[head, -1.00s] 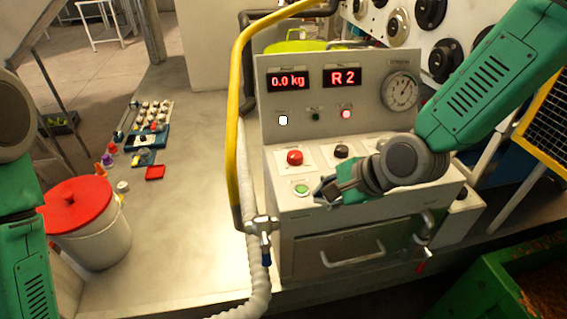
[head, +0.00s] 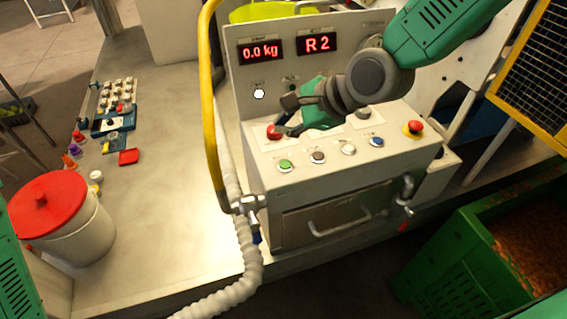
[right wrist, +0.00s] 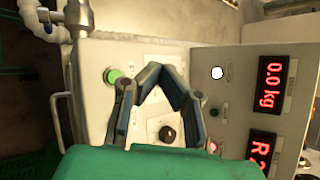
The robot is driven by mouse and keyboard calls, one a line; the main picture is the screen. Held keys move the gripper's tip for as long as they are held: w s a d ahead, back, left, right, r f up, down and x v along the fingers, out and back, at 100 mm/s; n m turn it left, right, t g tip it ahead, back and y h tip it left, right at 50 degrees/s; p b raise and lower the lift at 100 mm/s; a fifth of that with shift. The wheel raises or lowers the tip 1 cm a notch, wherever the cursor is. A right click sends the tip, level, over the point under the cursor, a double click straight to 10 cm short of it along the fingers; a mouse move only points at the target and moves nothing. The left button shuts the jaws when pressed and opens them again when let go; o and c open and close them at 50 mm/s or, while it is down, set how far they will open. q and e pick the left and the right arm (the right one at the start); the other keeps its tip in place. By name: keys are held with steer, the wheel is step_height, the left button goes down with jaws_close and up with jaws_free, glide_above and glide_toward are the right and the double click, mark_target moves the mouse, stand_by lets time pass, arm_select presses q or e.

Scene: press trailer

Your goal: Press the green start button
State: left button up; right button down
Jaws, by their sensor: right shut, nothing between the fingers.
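The green start button (head: 285,166) sits at the front left of the press's sloped control panel (head: 330,168). It also shows in the right wrist view (right wrist: 113,76), left of the fingers. My right gripper (head: 281,130) is shut and empty. Its fingertips are behind and above the green button, close to the red button (head: 273,131), which they partly cover. I cannot tell whether they touch it. In the right wrist view the fingertips (right wrist: 160,72) meet to the right of the green button. My left gripper is out of view.
A white, a blue and a grey button (head: 318,157) share the panel, with a red-yellow emergency stop (head: 413,128) at right. A yellow pipe (head: 210,110) rises left of the panel. The displays (head: 261,52) read 0.0 kg and R 2. A red-lidded bucket (head: 75,235) stands left.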

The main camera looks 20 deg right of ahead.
mark_target(285, 164)
steer(key=f+b, duration=0.1)
steer(key=f, duration=0.1)
steer(key=f+b, duration=0.4)
steer(key=f, duration=0.1)
steer(key=shift+d, duration=0.4)
steer(key=shift+f+b, duration=0.35)
steer(key=shift+f, duration=0.25)
steer(key=shift+a, duration=0.15)
steer(key=shift+a, duration=0.2)
steer(key=shift+d, duration=0.3)
steer(key=shift+a, duration=0.2)
steer(key=shift+s+f, duration=0.1)
steer(key=shift+d+f, duration=0.15)
steer(key=shift+f, duration=0.1)
